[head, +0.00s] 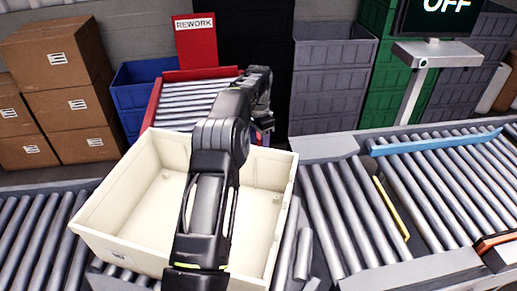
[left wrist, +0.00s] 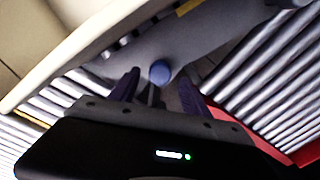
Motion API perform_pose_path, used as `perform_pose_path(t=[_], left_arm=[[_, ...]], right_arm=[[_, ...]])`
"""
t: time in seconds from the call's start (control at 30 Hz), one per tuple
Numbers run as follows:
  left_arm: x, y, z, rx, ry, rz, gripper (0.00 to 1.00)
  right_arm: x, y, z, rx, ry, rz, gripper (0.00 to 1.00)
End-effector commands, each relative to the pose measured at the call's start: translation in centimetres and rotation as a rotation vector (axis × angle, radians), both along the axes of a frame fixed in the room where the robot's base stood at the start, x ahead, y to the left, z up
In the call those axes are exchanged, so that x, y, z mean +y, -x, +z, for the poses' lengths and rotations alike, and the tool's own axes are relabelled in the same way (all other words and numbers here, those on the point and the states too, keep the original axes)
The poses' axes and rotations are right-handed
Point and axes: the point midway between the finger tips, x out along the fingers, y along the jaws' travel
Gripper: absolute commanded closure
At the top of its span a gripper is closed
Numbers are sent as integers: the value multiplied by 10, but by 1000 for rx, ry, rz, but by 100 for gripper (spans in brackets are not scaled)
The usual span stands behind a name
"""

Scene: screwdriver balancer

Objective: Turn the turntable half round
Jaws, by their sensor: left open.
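The turntable is mostly hidden under a large empty cream tote (head: 262,230), with grey rollers (head: 304,252) showing at the tote's lower right. My left arm reaches across the tote to its far side. My left gripper (head: 262,137) is there, small and mostly hidden by the arm. In the left wrist view my left gripper (left wrist: 157,95) is open, its two dark fingers apart. A round blue knob (left wrist: 159,72) shows between and just beyond the fingertips; I cannot tell whether they touch it. The tote's rim (left wrist: 80,45) passes close by. My right gripper is not in view.
A red-framed roller lane (head: 190,100) with a REWORK sign (head: 195,40) lies behind the tote. Roller conveyors run left and right (head: 345,215); the right one has a blue bar (head: 435,141). Cartons (head: 65,90), crates (head: 330,90) and an OFF screen (head: 445,15) stand behind.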

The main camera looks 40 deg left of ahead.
Motion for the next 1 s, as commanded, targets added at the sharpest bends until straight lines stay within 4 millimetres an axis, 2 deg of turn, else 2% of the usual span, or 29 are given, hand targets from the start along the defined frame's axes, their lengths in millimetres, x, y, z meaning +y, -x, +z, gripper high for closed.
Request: perform_pose_path(t=[0.13, 0.17, 0.2, 0.3, 0.7, 1.0], left_arm=[[0, -1, 28, -5, -2, 0, 45], [0, -1, 35, -4, -2, -1, 45], [0, 0, 44, -1, -1, -1, 45], [0, 0, 52, -1, 0, 0, 45], [0, 0, 54, -1, 0, 0, 46], [0, -1, 54, -3, -1, 0, 70]], right_arm=[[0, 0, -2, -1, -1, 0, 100], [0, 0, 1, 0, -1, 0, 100], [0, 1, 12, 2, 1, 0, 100], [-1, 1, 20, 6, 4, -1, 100], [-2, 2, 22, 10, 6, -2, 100], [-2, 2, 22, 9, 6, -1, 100]])
